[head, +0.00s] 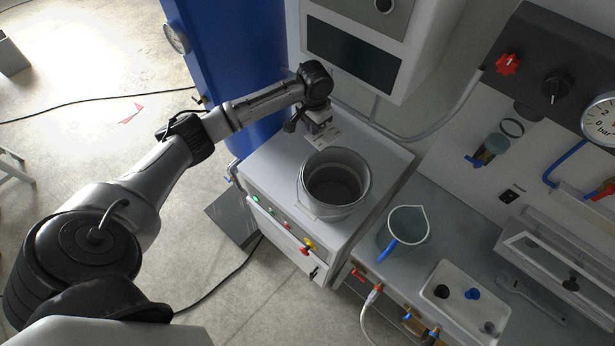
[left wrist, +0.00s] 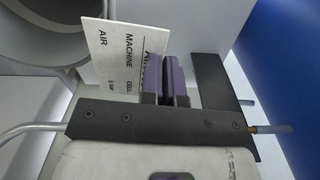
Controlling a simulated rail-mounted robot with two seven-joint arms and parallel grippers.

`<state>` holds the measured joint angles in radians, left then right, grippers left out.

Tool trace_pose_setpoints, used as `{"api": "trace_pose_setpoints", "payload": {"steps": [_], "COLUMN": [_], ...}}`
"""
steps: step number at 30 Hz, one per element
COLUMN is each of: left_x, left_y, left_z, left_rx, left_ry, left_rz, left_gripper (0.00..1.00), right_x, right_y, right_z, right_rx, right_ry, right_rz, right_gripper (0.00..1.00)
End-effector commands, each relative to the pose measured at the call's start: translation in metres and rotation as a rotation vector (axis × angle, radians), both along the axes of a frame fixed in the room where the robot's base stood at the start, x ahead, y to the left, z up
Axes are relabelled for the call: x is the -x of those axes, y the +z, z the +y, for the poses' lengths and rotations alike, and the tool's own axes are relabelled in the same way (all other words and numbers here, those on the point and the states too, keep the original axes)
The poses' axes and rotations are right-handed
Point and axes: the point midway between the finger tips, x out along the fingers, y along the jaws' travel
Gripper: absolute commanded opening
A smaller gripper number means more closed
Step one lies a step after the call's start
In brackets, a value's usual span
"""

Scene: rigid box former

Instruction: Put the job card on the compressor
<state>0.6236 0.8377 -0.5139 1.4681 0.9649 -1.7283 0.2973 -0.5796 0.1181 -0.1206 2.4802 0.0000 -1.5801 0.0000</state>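The job card (left wrist: 115,55) is a white card with black print, including the words MACHINE, CELL and AIR. My left gripper (left wrist: 165,78) has its purple-padded fingers close together at the card's edge and appears shut on it. The finger pads hide part of the card. In the head view the left gripper (head: 319,124) is over the back of the white cabinet's top, with the pale card (head: 325,139) just below it. I take this cabinet, the compressor (head: 262,176), from its row of coloured buttons. Whether the card touches the top cannot be told. My right gripper is not in view.
A grey bucket (head: 335,183) stands on the cabinet top, close to the card. A blue column (head: 225,70) and a wall panel with a dark screen (head: 352,54) rise behind. A jug (head: 408,226) and a white tray (head: 462,302) are on the bench at right.

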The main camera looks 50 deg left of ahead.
Motion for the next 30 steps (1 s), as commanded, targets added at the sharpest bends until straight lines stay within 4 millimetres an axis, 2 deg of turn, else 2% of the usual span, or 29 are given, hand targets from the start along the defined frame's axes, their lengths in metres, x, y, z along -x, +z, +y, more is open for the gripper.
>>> {"api": "trace_pose_setpoints", "payload": {"steps": [1, 8, 18, 24, 30], "left_x": [0.008, 0.029, 0.08, 0.105, 0.118], "left_y": [-0.011, -0.054, -0.119, -0.14, -0.148], "left_z": [0.018, 0.058, 0.131, 0.163, 0.18], "left_rx": [-0.001, -0.001, 0.001, 0.001, 0.002], "left_ry": [-0.023, -0.339, -0.955, -1.226, -1.374], "left_rz": [0.006, 0.005, 0.007, 0.005, 0.002], "left_gripper": [0.0, 0.0, 0.0, 0.0, 0.0], "right_x": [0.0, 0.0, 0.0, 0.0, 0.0], "right_y": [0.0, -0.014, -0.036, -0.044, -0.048], "right_z": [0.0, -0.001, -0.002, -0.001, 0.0], "right_rx": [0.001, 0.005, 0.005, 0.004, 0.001], "right_ry": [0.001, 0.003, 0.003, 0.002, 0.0], "right_rz": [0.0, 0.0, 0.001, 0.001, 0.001], "right_gripper": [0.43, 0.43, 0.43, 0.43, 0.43]}}
